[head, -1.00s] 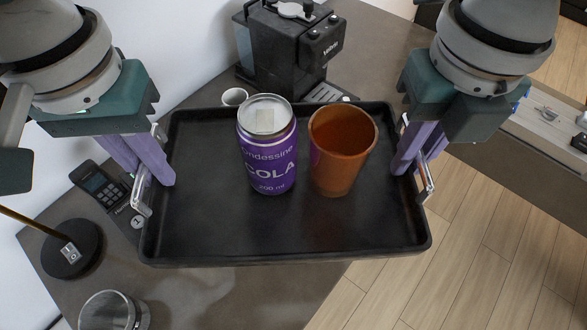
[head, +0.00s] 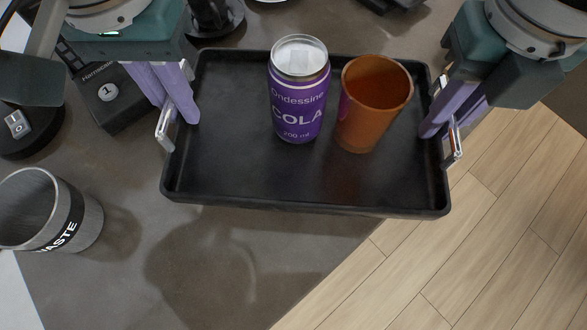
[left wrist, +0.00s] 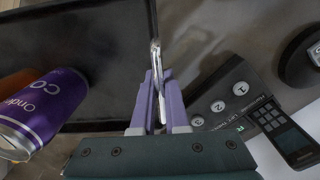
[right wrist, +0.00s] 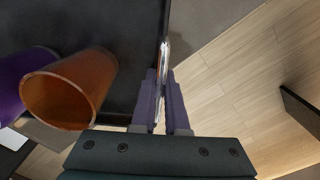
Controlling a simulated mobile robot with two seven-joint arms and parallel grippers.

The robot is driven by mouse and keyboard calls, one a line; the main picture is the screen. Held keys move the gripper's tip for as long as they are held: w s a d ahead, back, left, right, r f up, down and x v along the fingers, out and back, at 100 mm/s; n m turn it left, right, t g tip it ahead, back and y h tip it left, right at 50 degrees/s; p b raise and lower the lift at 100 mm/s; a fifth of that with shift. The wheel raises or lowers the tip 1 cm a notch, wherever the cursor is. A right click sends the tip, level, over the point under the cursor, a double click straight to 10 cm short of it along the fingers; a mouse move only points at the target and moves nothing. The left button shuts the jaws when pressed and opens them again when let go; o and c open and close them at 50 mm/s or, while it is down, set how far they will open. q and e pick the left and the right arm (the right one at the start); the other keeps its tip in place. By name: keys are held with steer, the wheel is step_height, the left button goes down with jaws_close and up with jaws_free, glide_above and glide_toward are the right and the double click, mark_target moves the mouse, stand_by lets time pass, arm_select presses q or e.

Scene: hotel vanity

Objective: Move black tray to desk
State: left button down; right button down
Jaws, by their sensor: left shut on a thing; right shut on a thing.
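The black tray (head: 300,185) hangs level between my two grippers, above the grey-brown desk (head: 190,275). A purple cola can (head: 298,95) and an orange cup (head: 372,105) stand upright on it. My left gripper (head: 178,115) is shut on the tray's left metal handle, also seen in the left wrist view (left wrist: 157,85). My right gripper (head: 440,125) is shut on the right metal handle, also seen in the right wrist view (right wrist: 163,80). The tray's right part reaches out over the floor. A shadow lies on the desk below the tray's front edge.
A grey waste bin (head: 80,215) stands at the desk's left. A phone with numbered keys (head: 108,95) sits behind my left gripper, beside a dark lamp base (head: 30,125). The desk in front of the tray is bare; wooden floor (head: 470,250) lies to the right.

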mark_target(192, 127)
arm_select(q)
steer(key=shift+a+f, duration=0.1)
arm_select(e)
steer(key=shift+d+f, duration=0.1)
arm_select(q)
steer(key=shift+f, duration=0.15)
arm_select(e)
steer(key=shift+f, duration=0.1)
